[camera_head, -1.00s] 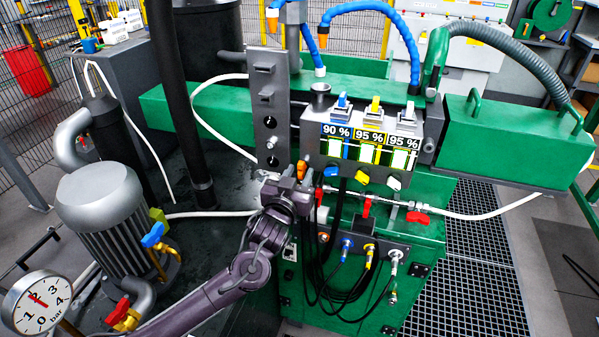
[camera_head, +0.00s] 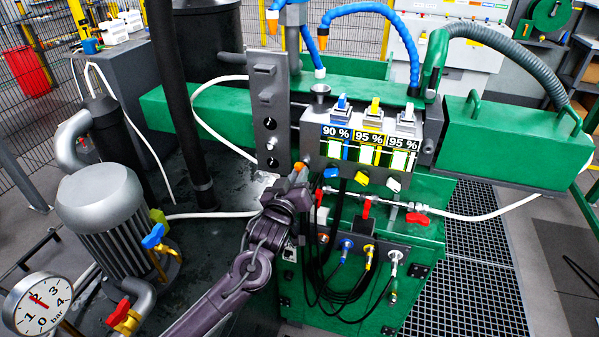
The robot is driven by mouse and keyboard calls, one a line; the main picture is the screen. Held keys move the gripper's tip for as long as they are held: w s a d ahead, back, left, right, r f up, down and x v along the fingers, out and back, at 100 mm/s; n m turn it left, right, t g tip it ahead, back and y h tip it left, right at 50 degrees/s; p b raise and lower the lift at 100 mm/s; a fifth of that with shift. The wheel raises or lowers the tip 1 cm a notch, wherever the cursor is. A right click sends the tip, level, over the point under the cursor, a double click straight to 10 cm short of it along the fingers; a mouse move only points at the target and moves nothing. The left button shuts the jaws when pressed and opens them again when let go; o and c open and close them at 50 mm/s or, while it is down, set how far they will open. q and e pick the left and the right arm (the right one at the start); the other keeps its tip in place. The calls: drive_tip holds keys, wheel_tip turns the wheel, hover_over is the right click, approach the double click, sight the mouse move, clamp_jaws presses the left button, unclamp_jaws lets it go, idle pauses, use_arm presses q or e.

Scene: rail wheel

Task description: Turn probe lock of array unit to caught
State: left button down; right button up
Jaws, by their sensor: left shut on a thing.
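The array unit (camera_head: 322,117) is a grey housing on the green beam, with 90 %, 95 % and 95 % labels above bright green windows. Blue (camera_head: 332,172), yellow (camera_head: 361,178) and white (camera_head: 393,184) knobs sit along its lower edge. My left gripper (camera_head: 298,178) is shut at the unit's lower left corner, left of the blue knob. It is shut on a small orange part, which I take as the probe lock (camera_head: 299,166). Most of that part is hidden by the fingers, so its exact setting cannot be read. My right gripper is out of view.
An upright grey plate with holes (camera_head: 268,110) stands just left of the gripper. Red valve handles (camera_head: 417,218) and a connector panel with cables (camera_head: 372,246) lie below the unit. A grey motor (camera_head: 105,215) and a pressure gauge (camera_head: 37,303) stand at left.

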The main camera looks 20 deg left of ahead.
use_arm(q)
drive_tip(key=n, duration=0.4)
drive_tip(key=shift+n, duration=0.3)
